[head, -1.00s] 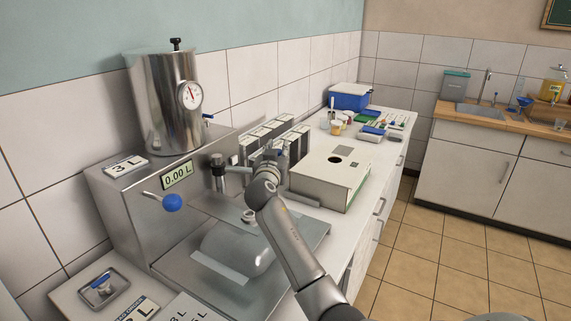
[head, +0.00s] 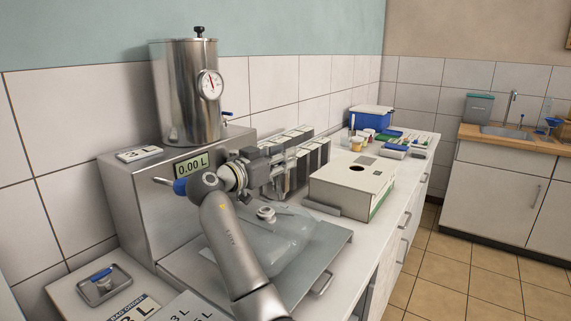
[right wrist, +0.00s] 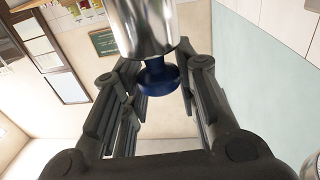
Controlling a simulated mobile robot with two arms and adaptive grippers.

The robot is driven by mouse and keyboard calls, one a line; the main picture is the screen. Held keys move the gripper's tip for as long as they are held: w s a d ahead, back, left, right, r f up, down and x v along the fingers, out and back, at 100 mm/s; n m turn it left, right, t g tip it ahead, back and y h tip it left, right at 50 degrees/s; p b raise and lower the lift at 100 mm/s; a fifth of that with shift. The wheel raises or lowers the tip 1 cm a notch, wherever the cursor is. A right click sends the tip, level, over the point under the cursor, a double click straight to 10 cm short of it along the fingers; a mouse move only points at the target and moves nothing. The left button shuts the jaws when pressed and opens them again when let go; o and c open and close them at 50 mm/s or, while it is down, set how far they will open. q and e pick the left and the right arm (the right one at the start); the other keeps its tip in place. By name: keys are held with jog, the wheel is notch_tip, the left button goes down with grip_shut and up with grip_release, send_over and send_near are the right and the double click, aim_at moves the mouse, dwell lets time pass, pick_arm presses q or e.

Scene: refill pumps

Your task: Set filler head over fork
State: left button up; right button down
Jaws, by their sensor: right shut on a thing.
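My right gripper (head: 290,160) reaches in front of the steel filling machine (head: 145,215), its fingers pointing right. The right wrist view shows its fingers (right wrist: 165,72) on both sides of the filler head, a shiny metal cylinder (right wrist: 143,25) with a dark blue flange (right wrist: 160,78). It is shut on this part. In the head view the gripper and arm hide most of the filler head, and I cannot make out the fork. A clear bag (head: 290,235) lies on the steel platform below, its white spout (head: 266,213) upward. My left gripper is out of view.
A steel tank (head: 187,95) with a gauge stands on the machine, whose display (head: 192,165) reads 0.00 L. The blue lever knob (head: 180,186) is close to my arm.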

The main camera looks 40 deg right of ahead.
jog(key=shift+a+r+g, duration=0.1)
jog(key=shift+a+g, duration=0.1)
jog(key=shift+g, duration=0.1)
jog(key=c, duration=1.1)
grip_release()
jog(key=shift+c, duration=0.2)
jog(key=v, duration=1.2)
